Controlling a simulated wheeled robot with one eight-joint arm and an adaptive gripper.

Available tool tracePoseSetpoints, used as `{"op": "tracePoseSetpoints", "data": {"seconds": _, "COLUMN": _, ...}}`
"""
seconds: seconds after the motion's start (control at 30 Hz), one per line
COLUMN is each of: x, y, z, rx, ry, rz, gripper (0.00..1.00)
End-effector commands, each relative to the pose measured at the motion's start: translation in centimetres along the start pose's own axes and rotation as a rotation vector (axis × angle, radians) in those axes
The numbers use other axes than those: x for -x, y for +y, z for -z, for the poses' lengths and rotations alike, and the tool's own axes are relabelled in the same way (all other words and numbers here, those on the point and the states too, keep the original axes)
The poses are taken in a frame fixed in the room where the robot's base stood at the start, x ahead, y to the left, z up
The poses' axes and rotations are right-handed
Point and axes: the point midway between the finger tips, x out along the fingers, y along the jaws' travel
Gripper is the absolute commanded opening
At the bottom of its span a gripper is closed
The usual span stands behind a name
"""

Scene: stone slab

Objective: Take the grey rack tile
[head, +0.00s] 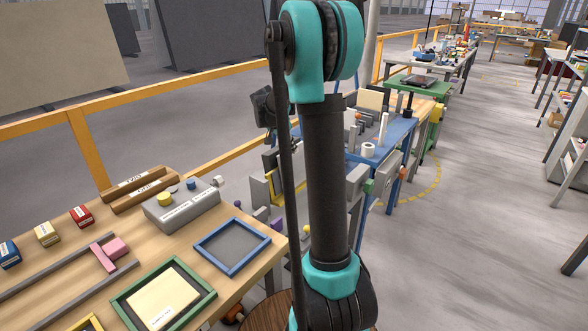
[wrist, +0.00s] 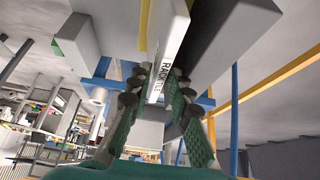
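In the wrist view, a tile edge with a white label reading "RACK TILE" (wrist: 166,58) runs down between the two fingers of my gripper (wrist: 160,84). A dark grey face shows to its right. The green-padded fingers lean inward, one on each side of the tile's near end. Their tips are very close to it, but I cannot tell whether both touch. In the head view, my arm hides most of the gripper and the tile.
A pale block (wrist: 85,38) stands close on the left in the wrist view. In the head view, a wooden table (head: 194,282) at front left holds a blue frame (head: 262,238), a green frame (head: 206,302) and a grey button box (head: 183,213). A blue bench (head: 402,126) stands behind my arm. Open floor lies right.

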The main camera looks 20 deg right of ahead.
Motion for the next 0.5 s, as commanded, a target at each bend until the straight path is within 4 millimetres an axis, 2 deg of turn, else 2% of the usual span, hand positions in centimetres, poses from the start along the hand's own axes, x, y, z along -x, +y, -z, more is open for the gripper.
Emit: {"op": "tracePoseSetpoints", "data": {"seconds": 0.5, "x": -0.38, "y": -0.03, "z": -0.23, "rx": 0.0, "ry": 0.0, "rz": 0.0, "gripper": 0.19}}
